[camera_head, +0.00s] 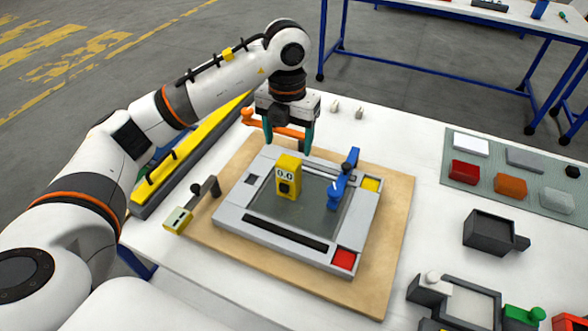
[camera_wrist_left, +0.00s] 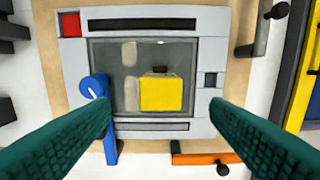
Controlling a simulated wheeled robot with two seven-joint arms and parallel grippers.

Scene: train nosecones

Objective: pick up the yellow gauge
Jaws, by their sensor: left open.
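The yellow gauge (camera_head: 287,177) is a small block with a "0.0" display and a black knob. It stands upright on the dark glass plate (camera_head: 312,205) of a grey frame (camera_head: 261,225). In the left wrist view the gauge (camera_wrist_left: 161,93) shows as a yellow block ahead of and between the fingers. My left gripper (camera_head: 289,140) is open and empty, above the far edge of the frame, behind the gauge and apart from it. Its green fingers (camera_wrist_left: 163,110) are spread wide in the wrist view. My right gripper is not in view.
A blue clamp (camera_head: 342,180) stands close to the right of the gauge. An orange-handled clamp (camera_head: 275,125) lies near my left gripper, and a grey-black clamp (camera_head: 193,204) is at the left. A wooden board (camera_head: 378,270) lies under the frame. Coloured blocks sit on a mat (camera_head: 485,185) at right.

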